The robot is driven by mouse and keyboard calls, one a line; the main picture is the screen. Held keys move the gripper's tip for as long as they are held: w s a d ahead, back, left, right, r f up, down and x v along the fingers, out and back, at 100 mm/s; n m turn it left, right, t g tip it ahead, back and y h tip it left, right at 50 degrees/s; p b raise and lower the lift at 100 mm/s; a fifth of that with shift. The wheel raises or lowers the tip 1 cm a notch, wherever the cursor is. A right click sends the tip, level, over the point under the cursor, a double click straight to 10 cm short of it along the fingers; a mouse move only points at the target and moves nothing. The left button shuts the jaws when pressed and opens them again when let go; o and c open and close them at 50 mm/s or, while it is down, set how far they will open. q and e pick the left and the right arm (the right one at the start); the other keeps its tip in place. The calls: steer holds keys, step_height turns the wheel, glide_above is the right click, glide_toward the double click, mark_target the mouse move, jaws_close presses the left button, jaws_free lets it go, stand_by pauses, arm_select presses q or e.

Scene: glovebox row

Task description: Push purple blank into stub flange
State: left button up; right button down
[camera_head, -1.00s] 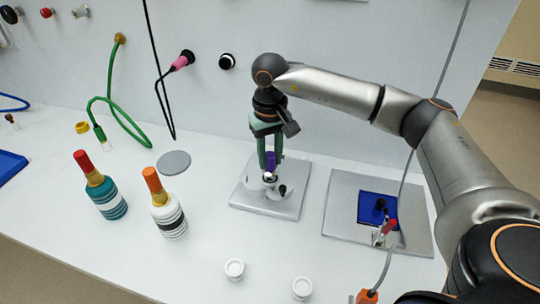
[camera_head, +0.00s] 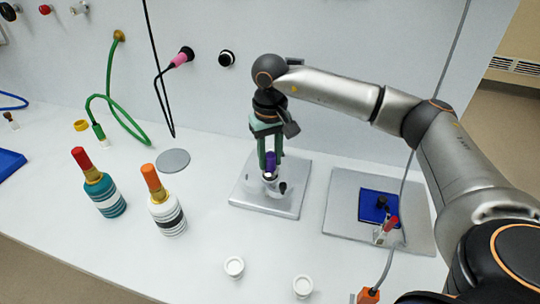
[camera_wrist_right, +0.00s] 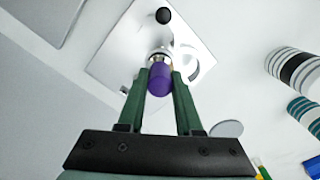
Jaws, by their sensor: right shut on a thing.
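The purple blank (camera_head: 271,159) is between the green fingers of my right gripper (camera_head: 270,162), which is shut on it. In the right wrist view the purple blank (camera_wrist_right: 160,79) shows between the fingertips of my right gripper (camera_wrist_right: 160,80). Its far end meets the pale metal stub flange (camera_wrist_right: 160,54) on the grey base plate. The stub flange (camera_head: 269,178) also shows just below the blank in the head view. How deep the blank sits cannot be told. My left gripper is not in view.
The grey plate (camera_head: 250,197) under the flange carries a black knob (camera_head: 283,187). To its right is another plate (camera_head: 345,200) with a blue square (camera_head: 372,206) and a cable. Two ringed bottles (camera_head: 167,212) stand left. White caps (camera_head: 234,267) lie in front.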

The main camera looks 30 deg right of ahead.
mark_target(270, 155)
steer(key=shift+f+b, duration=0.45)
steer(key=shift+f, duration=0.2)
steer(key=c, duration=0.5)
jaws_free()
step_height(270, 155, up, 13)
steer(key=shift+f, duration=0.2)
